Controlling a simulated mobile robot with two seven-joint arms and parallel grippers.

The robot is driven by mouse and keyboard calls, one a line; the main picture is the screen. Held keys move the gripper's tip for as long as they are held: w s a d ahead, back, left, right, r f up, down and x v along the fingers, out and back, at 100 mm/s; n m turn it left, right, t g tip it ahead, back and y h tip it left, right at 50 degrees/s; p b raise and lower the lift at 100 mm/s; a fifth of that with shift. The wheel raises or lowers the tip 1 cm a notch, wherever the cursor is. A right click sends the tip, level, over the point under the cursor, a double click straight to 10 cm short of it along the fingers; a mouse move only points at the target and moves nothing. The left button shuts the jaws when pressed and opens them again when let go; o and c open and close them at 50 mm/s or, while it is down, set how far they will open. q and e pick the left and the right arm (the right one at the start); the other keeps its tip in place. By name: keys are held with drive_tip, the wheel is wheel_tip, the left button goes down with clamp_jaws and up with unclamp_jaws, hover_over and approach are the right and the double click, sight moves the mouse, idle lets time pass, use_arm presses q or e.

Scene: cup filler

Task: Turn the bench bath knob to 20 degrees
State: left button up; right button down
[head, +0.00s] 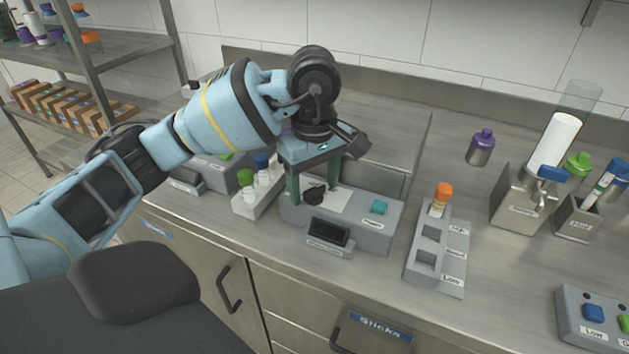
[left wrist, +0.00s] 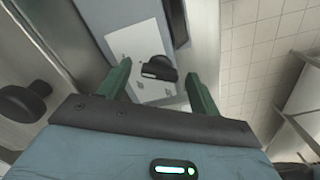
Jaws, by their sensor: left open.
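A black knob (head: 314,193) sits on a white plate on top of a grey bench unit (head: 372,236), which also has a teal button (head: 379,207) and a dark display (head: 329,233) at its front. My left gripper (head: 314,196) points down over the knob, with its two green fingers apart and one on each side of it. In the left wrist view the knob (left wrist: 160,69) shows between the open fingers (left wrist: 156,72), with visible gaps on both sides. I cannot read the display or the knob's angle. My right gripper is not in view.
A grey block with an orange-capped tube (head: 442,194) stands to the right. A purple-capped bottle (head: 481,147) and a metal holder (head: 520,203) are farther right. Bare counter lies between them.

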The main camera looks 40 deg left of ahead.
use_arm(q)
drive_tip(key=c, duration=0.8)
drive_tip(key=shift+c, duration=0.9)
